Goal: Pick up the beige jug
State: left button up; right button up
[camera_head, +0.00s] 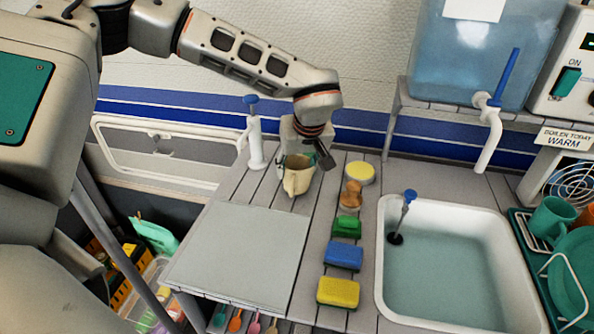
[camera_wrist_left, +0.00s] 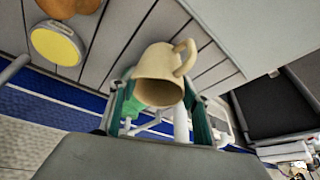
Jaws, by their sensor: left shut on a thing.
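The beige jug (camera_head: 297,180) is at the back of the counter, below the end of my left arm in the head view. My left gripper (camera_head: 299,163) comes down on it from behind and is shut on it. In the left wrist view the jug (camera_wrist_left: 160,82) sits between the two green-edged fingers, with its open mouth toward the camera and its handle at the upper right. Whether its base touches the counter is hard to tell. My right gripper is not in view.
A white pump tap with a blue top (camera_head: 254,135) stands just left of the jug. A yellow-topped round tub (camera_head: 360,173), a brown brush (camera_head: 352,194) and several sponges (camera_head: 343,255) line the right side. The sink (camera_head: 450,275) lies beyond. A bare grey board (camera_head: 240,255) is in front.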

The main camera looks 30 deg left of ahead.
pick_arm(q)
jog(key=shift+r, duration=0.85)
jog(key=shift+s+r, duration=0.2)
jog(key=s+d, duration=0.2)
jog(key=s, duration=0.6)
jog(key=s+d, duration=0.2)
jog(key=s, duration=0.7)
jog(key=shift+d, duration=0.25)
